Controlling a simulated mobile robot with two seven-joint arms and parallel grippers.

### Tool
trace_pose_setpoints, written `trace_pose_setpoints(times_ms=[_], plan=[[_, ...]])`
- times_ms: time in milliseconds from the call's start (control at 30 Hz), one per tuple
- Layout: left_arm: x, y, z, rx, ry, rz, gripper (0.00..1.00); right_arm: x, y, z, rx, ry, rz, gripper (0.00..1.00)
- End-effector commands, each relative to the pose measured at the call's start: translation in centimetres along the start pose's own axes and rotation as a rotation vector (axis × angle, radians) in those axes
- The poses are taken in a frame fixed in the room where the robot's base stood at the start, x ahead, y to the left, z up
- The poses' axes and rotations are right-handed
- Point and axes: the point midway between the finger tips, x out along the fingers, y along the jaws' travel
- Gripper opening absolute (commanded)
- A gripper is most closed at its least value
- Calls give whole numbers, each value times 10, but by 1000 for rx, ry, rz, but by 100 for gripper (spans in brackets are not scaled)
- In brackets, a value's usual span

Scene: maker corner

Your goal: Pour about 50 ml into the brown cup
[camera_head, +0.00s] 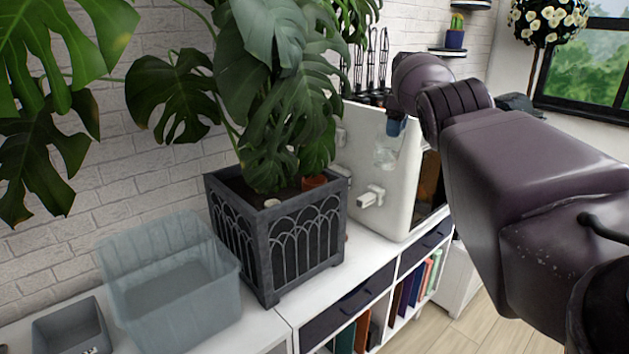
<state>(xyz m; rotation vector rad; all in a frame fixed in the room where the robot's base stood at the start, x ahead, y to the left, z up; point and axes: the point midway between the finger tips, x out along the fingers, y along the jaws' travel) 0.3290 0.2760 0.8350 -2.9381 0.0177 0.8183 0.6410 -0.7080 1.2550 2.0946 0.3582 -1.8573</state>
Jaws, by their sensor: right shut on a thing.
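My right arm comes in from the right, and its gripper (397,125) is in front of the white machine. It is shut on a small clear vessel (386,152), which hangs below a dark blue part. The fingers are mostly hidden by the wrist, and I cannot tell whether the vessel holds liquid. A small reddish-brown round thing (314,182) shows at the inner edge of the planter, partly behind leaves; I cannot tell whether it is the brown cup. My left gripper is not in view.
A dark planter (262,240) with a large leafy plant stands on the white cabinet (376,252). A translucent bin (170,280) and a grey box (72,330) are at left. The white machine (410,190) stands behind the planter. The cabinet top between planter and machine is narrow.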

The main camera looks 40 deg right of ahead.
Motion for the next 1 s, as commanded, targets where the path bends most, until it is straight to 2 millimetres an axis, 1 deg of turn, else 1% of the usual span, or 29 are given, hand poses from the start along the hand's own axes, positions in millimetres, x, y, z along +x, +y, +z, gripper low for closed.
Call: trace_pose_setpoints(times_ms=[467,533,567,1000], plan=[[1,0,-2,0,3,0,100,3,0,2,-5,1,0,9],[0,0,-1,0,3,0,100,12,0,6,-10,-1,-1,9],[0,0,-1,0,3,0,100,12,1,6,-12,1,0,9],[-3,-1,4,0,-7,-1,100,16,2,6,-17,3,-1,9]])
